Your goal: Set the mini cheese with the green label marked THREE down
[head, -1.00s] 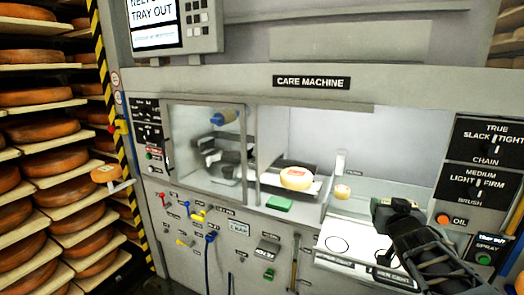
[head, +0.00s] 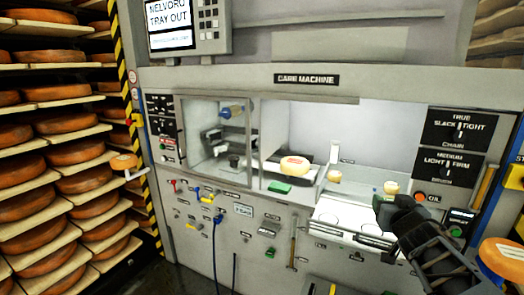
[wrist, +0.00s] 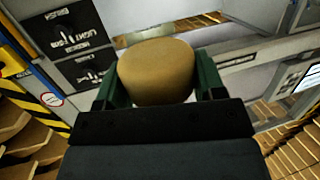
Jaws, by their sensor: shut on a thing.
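My gripper (wrist: 152,92) is shut on a small tan cheese, which fills the space between its green fingers in the wrist view (wrist: 157,72). In the head view this mini cheese (head: 391,186) shows just above my gripper (head: 384,203), over the right part of the machine's white tray (head: 345,225). No green label or number can be read on it. A second mini cheese (head: 334,176) sits behind the tray to the left. The tray has round outlines and dark label strips at its front.
Knob panels (head: 458,130) and an orange button (head: 420,197) stand at the right. Shelves of cheese wheels (head: 75,152) line the left.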

